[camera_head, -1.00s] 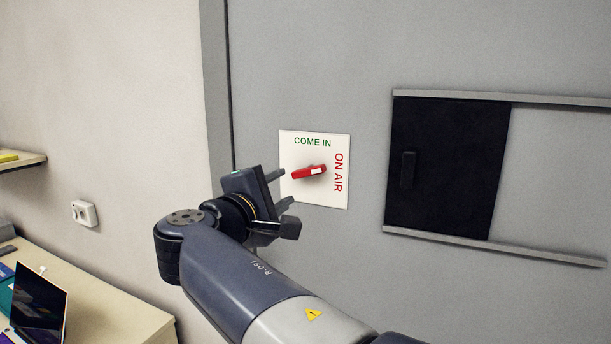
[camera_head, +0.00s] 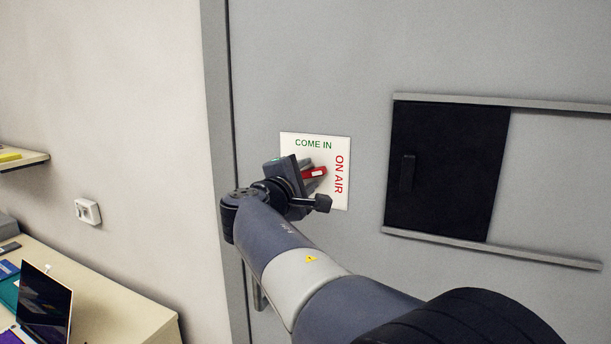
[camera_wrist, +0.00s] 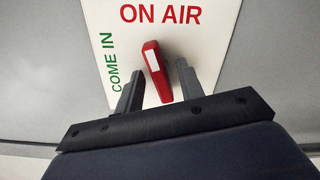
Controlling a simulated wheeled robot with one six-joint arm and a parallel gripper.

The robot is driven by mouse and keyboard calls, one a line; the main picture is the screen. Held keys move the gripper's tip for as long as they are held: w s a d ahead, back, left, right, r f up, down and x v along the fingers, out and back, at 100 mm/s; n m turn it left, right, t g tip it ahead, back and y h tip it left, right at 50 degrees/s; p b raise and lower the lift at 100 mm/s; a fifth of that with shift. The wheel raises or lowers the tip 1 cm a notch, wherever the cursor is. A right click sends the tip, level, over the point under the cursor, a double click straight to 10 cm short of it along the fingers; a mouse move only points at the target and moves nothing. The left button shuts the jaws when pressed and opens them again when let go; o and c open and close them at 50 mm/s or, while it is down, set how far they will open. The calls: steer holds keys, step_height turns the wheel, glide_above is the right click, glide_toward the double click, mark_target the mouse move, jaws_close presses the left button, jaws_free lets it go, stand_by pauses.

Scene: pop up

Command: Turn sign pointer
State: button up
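The white sign plate (camera_head: 338,199) is fixed to the grey door, with green "COME IN" along its top and red "ON AIR" down its right side. The red pointer (camera_head: 315,172) has a white tip mark facing right, toward "ON AIR". In the wrist view the pointer (camera_wrist: 157,75) stands between my two dark fingers, with a visible gap on each side. My gripper (camera_wrist: 158,85) is open around the pointer. In the head view my gripper (camera_head: 308,175) is at the sign and hides its lower left part and part of the pointer.
A black sliding panel (camera_head: 447,165) with a handle sits between two grey rails right of the sign. A desk (camera_head: 110,320) with a laptop (camera_head: 42,305) stands at lower left. A white switch (camera_head: 87,211) is on the left wall.

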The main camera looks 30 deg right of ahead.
steer(key=shift+c, duration=0.6)
jaws_close()
steer(key=m+b, duration=0.1)
steer(key=b, duration=0.2)
steer(key=shift+f, duration=0.3)
steer(key=shift+m+b, duration=0.8)
steer(key=shift+b, duration=0.2)
steer(key=shift+r+m+b, duration=0.25)
steer(key=shift+m+b, duration=0.3)
steer(key=shift+m, duration=0.05)
steer(key=shift+o, duration=0.6)
jaws_free()
